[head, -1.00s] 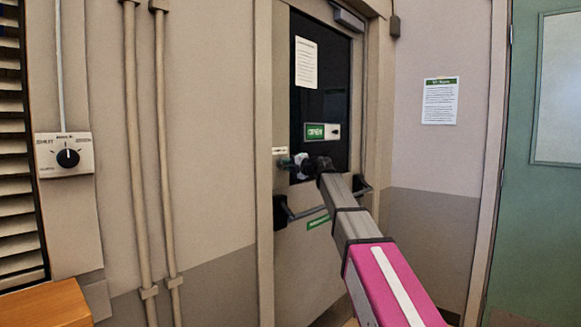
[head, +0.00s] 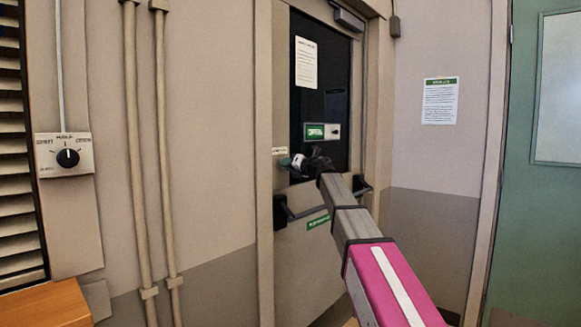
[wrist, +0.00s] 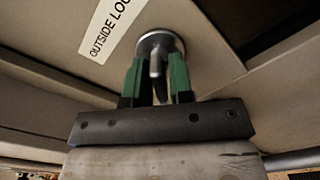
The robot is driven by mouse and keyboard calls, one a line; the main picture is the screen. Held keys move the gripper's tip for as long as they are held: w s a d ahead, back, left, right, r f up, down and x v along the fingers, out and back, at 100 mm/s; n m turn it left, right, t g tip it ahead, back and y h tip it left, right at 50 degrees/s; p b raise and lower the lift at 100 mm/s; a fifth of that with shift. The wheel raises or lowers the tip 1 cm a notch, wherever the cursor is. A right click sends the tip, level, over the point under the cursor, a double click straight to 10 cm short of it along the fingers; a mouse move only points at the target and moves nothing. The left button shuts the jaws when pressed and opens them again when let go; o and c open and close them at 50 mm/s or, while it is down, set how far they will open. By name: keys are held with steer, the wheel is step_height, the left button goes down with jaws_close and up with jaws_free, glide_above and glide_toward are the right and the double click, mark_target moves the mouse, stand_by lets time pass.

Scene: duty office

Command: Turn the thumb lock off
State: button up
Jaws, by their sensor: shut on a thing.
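The thumb lock (wrist: 157,48) is a round metal disc with a small turn piece on the door face, clear in the wrist view. Its turn piece (wrist: 157,78) points down toward my gripper and sits between the two green fingers. My gripper (wrist: 157,75) is shut on this turn piece. In the head view my gripper (head: 297,162) is at the left edge of the door, below the dark window, and the lock is mostly hidden behind it. A white label (wrist: 107,30) reading "OUTSIDE LO…" is beside the disc.
The grey door (head: 290,250) has a dark window (head: 318,90) with a notice and a green sign (head: 322,131). A push bar (head: 310,212) crosses the door below my gripper. A dial switch (head: 66,156) and pipes (head: 145,150) are on the left wall.

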steer(key=shift+n, duration=1.1)
steer(key=shift+n, duration=1.1)
steer(key=n, duration=0.3)
steer(key=shift+n, duration=0.4)
steer(key=o, duration=0.6)
steer(key=shift+o, duration=0.2)
steer(key=shift+s+d, duration=0.1)
steer(key=shift+d, duration=0.05)
steer(key=v, duration=0.8)
steer(key=shift+s+d, duration=0.25)
steer(key=shift+d, duration=0.05)
